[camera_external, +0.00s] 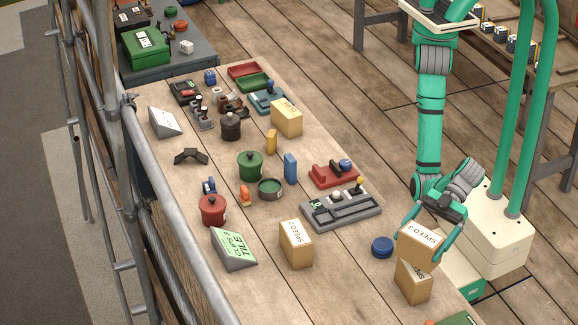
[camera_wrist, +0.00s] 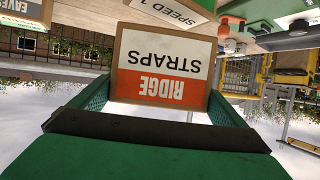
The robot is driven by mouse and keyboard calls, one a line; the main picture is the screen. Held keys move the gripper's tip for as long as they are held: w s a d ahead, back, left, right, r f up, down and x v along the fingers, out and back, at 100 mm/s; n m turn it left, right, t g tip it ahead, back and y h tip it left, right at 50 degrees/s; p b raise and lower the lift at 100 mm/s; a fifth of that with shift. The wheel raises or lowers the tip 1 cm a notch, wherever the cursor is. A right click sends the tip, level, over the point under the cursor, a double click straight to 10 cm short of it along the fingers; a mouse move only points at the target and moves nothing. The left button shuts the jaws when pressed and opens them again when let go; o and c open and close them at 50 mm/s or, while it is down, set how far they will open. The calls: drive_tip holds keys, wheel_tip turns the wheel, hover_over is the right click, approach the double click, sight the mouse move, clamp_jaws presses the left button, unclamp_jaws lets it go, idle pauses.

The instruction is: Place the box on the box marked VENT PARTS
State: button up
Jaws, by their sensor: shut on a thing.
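In the wrist view the held box (camera_wrist: 162,70) sits between my green fingers, with an upside-down RIDGE STRAPS label. I cannot tell whether the two boxes touch. No VENT PARTS marking is readable.
A SPEED 2 box (camera_external: 296,244) and another cardboard box (camera_external: 287,118) stand on the wooden table (camera_external: 335,275). An EAVES label (camera_wrist: 20,8) shows in the wrist view.

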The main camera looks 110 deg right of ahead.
sight(413, 259)
drive_tip(key=shift+a+f, duration=0.1)
drive_tip(key=shift+f, duration=1.4)
drive_tip(key=shift+f, duration=0.15)
drive_tip(key=o, duration=1.4)
drive_tip(key=shift+f, duration=0.1)
drive_tip(key=shift+s+r, duration=0.2)
drive_tip(key=v, duration=1.1)
drive_tip(key=shift+s+r, duration=0.2)
drive_tip(key=shift+r, duration=0.05)
